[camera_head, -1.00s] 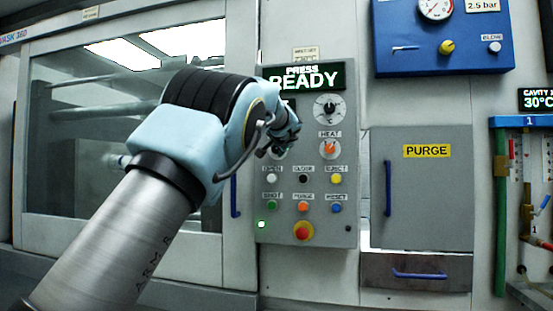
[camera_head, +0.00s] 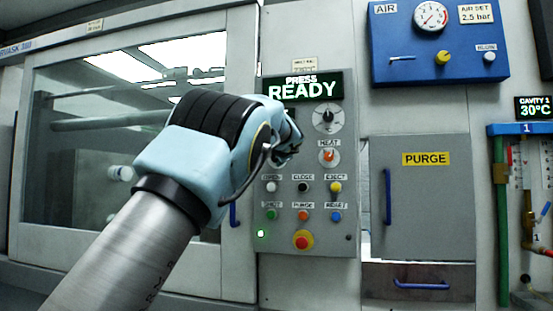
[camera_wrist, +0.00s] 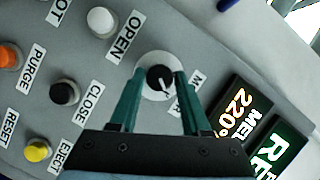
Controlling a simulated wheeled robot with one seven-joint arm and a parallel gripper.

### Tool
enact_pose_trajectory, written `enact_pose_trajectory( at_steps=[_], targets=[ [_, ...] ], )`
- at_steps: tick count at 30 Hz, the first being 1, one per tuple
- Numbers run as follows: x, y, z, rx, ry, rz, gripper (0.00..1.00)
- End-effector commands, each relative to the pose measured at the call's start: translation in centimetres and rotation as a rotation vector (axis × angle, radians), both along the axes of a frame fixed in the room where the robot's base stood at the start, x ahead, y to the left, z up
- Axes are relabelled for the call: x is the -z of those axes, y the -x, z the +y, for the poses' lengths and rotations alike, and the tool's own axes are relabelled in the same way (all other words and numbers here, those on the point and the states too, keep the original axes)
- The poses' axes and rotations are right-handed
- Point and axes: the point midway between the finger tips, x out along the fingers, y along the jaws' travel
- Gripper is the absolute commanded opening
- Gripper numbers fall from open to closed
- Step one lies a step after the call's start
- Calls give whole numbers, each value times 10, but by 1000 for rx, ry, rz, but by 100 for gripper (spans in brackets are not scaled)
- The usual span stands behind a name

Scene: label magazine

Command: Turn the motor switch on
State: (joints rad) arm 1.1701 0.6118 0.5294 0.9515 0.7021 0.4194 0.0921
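In the head view my gripper (camera_head: 291,137) is at the left part of the control panel (camera_head: 345,215), and my arm hides the knob.
White OPEN (camera_wrist: 101,22), black CLOSE (camera_wrist: 65,92) and yellow EJECT (camera_wrist: 38,150) buttons are close by. The orange HEAT knob (camera_head: 329,155) is just right of my gripper. A red emergency button (camera_head: 303,240) is lower down. A green "READY" display (camera_head: 303,88) is above.

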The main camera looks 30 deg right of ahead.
Motion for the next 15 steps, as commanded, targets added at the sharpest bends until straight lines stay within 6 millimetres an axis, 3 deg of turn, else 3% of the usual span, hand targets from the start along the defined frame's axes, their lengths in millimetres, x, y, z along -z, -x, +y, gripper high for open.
enact_pose_trajectory(
  at_steps=[6, 15],
  targets=[
    [0, 0, 0, 0, 1, 1, 72],
    [1, 4, 1, 1, 2, 1, 72]
  ],
)
